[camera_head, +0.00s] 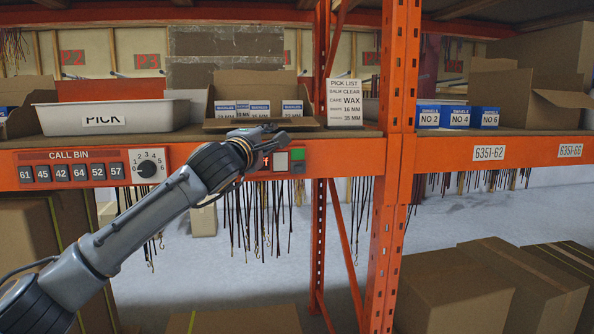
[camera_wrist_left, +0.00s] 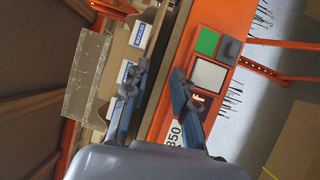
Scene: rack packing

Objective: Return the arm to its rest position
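My left arm (camera_head: 150,218) reaches in from the lower left in the head view. My left gripper (camera_head: 262,132) is at the front edge of the shelf, just in front of the open cardboard box (camera_head: 222,124) and beside the green and white panel buttons. In the wrist view the two fingers of my left gripper (camera_wrist_left: 157,82) stand apart with nothing seen between them. The orange shelf beam (camera_wrist_left: 160,122) lies beneath them. Whether the fingers touch anything is unclear. My right arm and gripper are not in view.
The open box holds several blue-and-white cartons (camera_head: 254,107). A white PICK bin (camera_head: 110,117) is left of it and a pick list card (camera_head: 345,102) right. An orange upright (camera_head: 393,170) stands to the right. Cords hang below the beam. Large boxes (camera_head: 450,290) stand low at the right.

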